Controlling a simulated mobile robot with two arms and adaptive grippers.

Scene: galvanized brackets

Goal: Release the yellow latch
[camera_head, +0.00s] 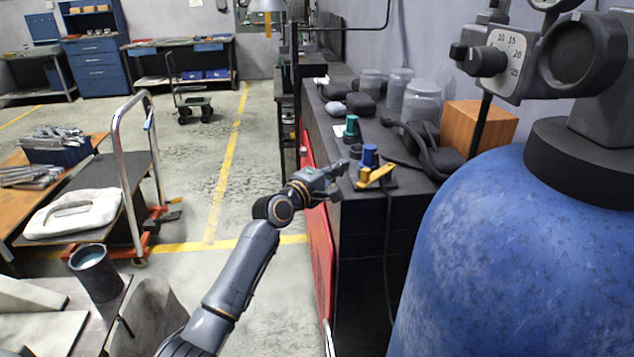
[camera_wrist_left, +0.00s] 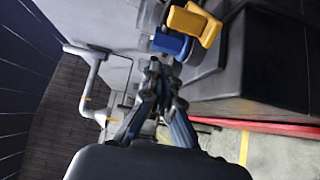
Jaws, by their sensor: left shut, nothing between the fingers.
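The yellow latch (camera_head: 373,176) sits at the front corner of the dark bench, beside a blue knob-like part (camera_head: 369,156). My left gripper (camera_head: 342,166) is just left of the latch and blue part, apart from them in the head view. In the left wrist view the yellow latch (camera_wrist_left: 194,22) and the blue part (camera_wrist_left: 172,44) lie ahead of the fingertips (camera_wrist_left: 154,68), near the top. The left fingers are shut with nothing between them. My right gripper is not in view.
The dark bench (camera_head: 364,222) holds a green-topped part (camera_head: 351,127), glass jars (camera_head: 421,100), a black handle-like item and an orange-brown box (camera_head: 480,126). A large blue tank (camera_head: 520,250) fills the right. A cart (camera_head: 120,190) stands left; floor between is clear.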

